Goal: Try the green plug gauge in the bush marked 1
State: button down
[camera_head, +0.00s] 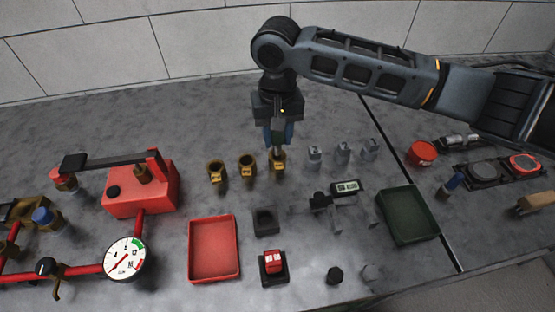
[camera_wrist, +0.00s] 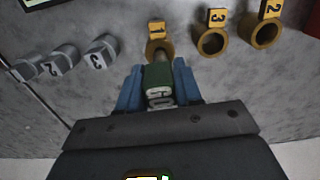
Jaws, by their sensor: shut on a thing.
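My gripper (camera_head: 277,137) points down over the row of brass bushes. It is shut on the green plug gauge (camera_wrist: 158,77), whose handle shows white "GO" lettering in the wrist view. The bush marked 1 (camera_wrist: 156,29) has a yellow number tag and lies straight ahead of the gauge. It is the right-hand brass bush (camera_head: 279,165) in the head view. The gauge's pin end is at the bush's mouth; I cannot tell whether it is inside or how deep. Bush 3 (camera_wrist: 211,42) and bush 2 (camera_wrist: 264,32) stand apart beside it.
Several grey numbered pieces (camera_head: 343,151) stand right of the brass bushes. A red tray (camera_head: 236,247), a green tray (camera_head: 433,236) and a caliper with a display (camera_head: 345,187) lie nearer the front. Red pump pipework with a gauge dial (camera_head: 124,258) fills the left.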

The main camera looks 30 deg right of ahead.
jog(key=shift+r, duration=1.15)
jog(key=shift+f, duration=0.15)
jog(key=shift+f, duration=1.1)
jog(key=shift+f, duration=0.65)
dwell(1.5)
jog(key=shift+r, duration=0.15)
jog(key=shift+r, duration=0.5)
